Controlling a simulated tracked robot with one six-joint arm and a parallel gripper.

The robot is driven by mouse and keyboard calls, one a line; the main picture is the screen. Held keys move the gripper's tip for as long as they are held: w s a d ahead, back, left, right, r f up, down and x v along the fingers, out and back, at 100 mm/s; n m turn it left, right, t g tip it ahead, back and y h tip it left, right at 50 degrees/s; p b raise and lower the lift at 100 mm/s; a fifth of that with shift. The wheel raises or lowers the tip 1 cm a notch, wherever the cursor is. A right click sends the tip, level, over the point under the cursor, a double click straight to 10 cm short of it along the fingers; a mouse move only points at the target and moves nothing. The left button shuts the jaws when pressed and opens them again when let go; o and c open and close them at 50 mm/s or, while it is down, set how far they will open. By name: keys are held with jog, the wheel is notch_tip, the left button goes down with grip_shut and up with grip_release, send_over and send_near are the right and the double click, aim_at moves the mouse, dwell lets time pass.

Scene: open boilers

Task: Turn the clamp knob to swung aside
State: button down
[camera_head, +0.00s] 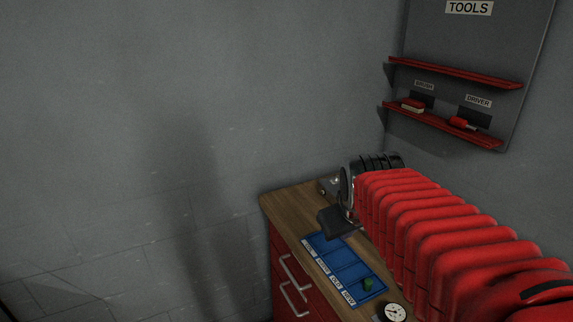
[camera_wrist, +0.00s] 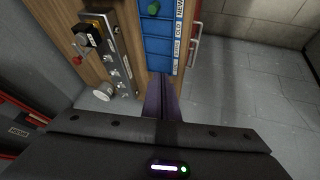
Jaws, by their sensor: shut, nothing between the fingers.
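My gripper (camera_wrist: 162,92) shows in the wrist view with its dark fingers together and nothing between them. In the head view its dark end (camera_head: 338,222) is over the far part of the wooden bench. A long grey metal fixture (camera_wrist: 122,70) lies on the bench, left of the fingers and apart from them. It carries several small bolts or knobs, a black-and-amber block (camera_wrist: 92,34), a red knob (camera_wrist: 77,60) at its side and a pale round piece (camera_wrist: 103,92) near its end. I cannot tell which part is the clamp knob, nor its position. The fixture is mostly hidden in the head view (camera_head: 328,187).
A blue tray (camera_head: 335,262) with labelled compartments lies on the bench, a green piece (camera_head: 367,284) in one. A round gauge (camera_head: 395,312) is near the front. Red drawers (camera_head: 284,275) are below. Wall shelves (camera_head: 445,124) hold a brush and driver. Floor left is clear.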

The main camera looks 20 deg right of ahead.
jog(key=s+a+f+y, duration=0.1)
jog(key=s+a, duration=0.3)
jog(key=a, duration=0.4)
jog(key=s+a+f+y, duration=0.2)
jog(key=s+a, duration=0.3)
jog(key=a, duration=0.3)
jog(key=shift+s+a+f, duration=0.2)
jog(key=shift+s+f, duration=0.05)
jog(key=shift+f, duration=0.15)
jog(key=c, duration=2.5)
grip_release()
